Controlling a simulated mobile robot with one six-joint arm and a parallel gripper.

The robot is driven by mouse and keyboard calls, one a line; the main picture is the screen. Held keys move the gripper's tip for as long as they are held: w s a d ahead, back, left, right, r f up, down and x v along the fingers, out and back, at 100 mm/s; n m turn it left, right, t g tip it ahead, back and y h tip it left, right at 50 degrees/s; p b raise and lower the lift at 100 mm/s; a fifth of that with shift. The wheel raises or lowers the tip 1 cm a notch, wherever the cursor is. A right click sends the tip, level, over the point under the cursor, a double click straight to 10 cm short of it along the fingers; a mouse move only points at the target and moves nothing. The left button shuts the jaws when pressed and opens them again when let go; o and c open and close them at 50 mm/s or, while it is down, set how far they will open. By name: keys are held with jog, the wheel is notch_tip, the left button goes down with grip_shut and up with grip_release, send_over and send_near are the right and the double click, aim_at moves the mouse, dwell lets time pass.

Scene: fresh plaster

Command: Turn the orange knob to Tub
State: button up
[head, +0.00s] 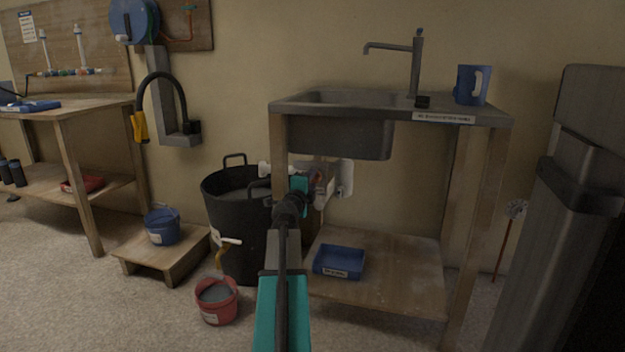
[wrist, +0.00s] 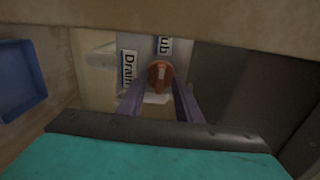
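The orange knob (wrist: 160,75) sits on a pale panel below the sink, with a short light mark on its face. In the wrist view that mark runs roughly up and down. A label ending in "ub" (wrist: 162,46) is above the knob, its start cut off. The "Drain" label (wrist: 129,68) is to the knob's left. My gripper (wrist: 161,82) has one finger on each side of the knob; whether they touch it is unclear. In the head view my gripper (head: 312,186) is at the panel (head: 345,173) and hides most of the knob.
The sink bench (head: 385,104) is above my gripper, with its front-left leg close by. A black tub (head: 225,215) stands just left. A blue tray (head: 340,262) lies on the lower shelf. A red bucket (head: 217,300) is on the floor.

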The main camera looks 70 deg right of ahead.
jog(key=a, duration=1.2)
jog(key=shift+s, duration=0.3)
dwell(0.3)
dwell(0.4)
